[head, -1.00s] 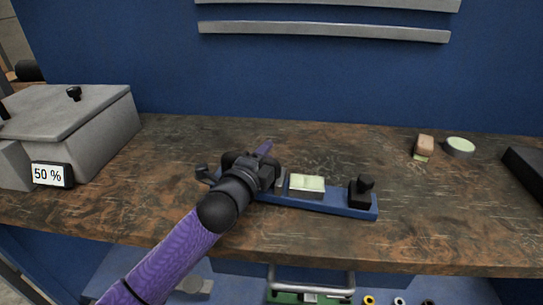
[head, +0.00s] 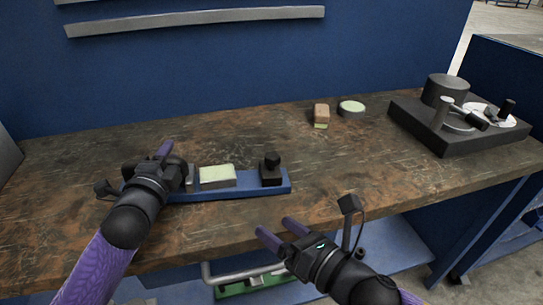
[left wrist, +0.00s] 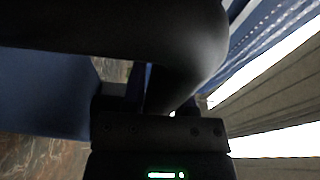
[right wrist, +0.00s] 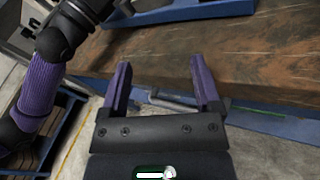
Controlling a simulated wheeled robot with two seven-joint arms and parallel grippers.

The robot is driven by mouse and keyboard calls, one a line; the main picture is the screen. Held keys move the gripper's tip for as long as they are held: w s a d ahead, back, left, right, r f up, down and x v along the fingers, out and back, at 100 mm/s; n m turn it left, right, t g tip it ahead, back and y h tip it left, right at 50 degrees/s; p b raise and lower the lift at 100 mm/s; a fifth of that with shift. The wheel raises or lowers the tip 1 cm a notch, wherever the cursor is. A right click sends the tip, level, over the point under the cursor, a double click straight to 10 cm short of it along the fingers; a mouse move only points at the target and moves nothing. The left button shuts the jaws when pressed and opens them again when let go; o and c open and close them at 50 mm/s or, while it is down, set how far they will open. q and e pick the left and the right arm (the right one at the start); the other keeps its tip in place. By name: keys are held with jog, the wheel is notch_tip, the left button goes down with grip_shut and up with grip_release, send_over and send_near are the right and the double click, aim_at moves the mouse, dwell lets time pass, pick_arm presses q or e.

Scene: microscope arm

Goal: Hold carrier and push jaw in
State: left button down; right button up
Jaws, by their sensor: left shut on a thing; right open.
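The carrier (head: 245,186) is a long blue bar lying on the bench. A pale green-topped block (head: 217,177) sits on its middle, and a black block with a knob (head: 270,171) stands at its right end. Which part is the jaw I cannot tell for sure. My left gripper (head: 166,156) is shut at the carrier's left end and hides what it grips. The left wrist view is mostly filled by dark, close shapes. My right gripper (head: 280,230) is open and empty in front of the bench edge, right of the carrier; its spread purple fingers show in the right wrist view (right wrist: 160,85).
A brown-and-green block (head: 321,115) and a round green-topped tin (head: 352,108) lie at the back of the bench. A dark machine with a cylinder (head: 445,92) stands at the right. A metal handle (head: 245,273) is below the front edge. The bench right of the carrier is clear.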

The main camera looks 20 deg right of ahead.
aim_at(276, 163)
jog(key=w+d+r+t+h, duration=0.1)
jog(key=d+r+h, duration=0.1)
jog(key=w+d+r+t+h, duration=0.1)
jog(key=w+d+t+h, duration=0.1)
jog(key=h, duration=0.1)
jog(key=shift+r+n, duration=0.3)
jog(key=shift+r, duration=0.05)
jog(key=w, duration=0.4)
jog(key=w+a, duration=0.1)
jog(key=w, duration=0.6)
jog(key=shift+w+a, duration=0.35)
grip_shut()
